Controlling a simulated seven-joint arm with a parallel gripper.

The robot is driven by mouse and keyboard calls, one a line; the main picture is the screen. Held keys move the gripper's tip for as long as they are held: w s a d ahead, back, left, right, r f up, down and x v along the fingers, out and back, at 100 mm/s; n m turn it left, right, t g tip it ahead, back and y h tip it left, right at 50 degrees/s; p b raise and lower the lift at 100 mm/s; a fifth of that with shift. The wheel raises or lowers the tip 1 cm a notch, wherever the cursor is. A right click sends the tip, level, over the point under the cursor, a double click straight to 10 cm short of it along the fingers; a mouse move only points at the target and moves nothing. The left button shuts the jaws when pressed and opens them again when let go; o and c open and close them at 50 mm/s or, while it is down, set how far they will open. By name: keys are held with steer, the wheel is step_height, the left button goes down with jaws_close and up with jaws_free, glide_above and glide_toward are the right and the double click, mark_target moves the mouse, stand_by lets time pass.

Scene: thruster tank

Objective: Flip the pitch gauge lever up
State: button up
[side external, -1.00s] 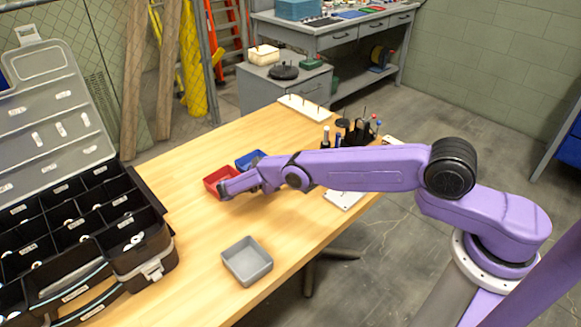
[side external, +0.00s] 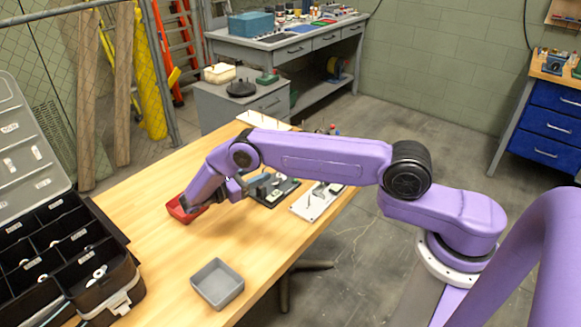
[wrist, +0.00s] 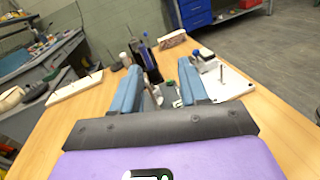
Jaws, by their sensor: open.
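My gripper (wrist: 160,78) is open, its two blue fingers spread with nothing held between them. In the side external view, my gripper (side external: 236,188) is low over the table, just left of a dark board (side external: 285,190) carrying small grey fittings. A white plate (side external: 318,203) with small dark and metal parts lies right of that board; it also shows in the wrist view (wrist: 236,86), right of the fingers, with an upright pin. Small metal and green parts (wrist: 168,94) show between the fingers. I cannot tell which part is the pitch gauge lever or how it stands.
A red bin (side external: 184,211) sits just beyond my wrist. A grey bin (side external: 217,284) stands near the table's front edge. A black compartment case (side external: 75,255) is at the left. Dark upright holders (wrist: 146,58) stand behind the fingers. The middle of the wooden table (side external: 165,255) is clear.

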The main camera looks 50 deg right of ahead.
steer(key=s+r, duration=0.8)
steer(key=s, duration=0.4)
steer(key=shift+s, duration=0.15)
steer(key=shift+c, duration=0.3)
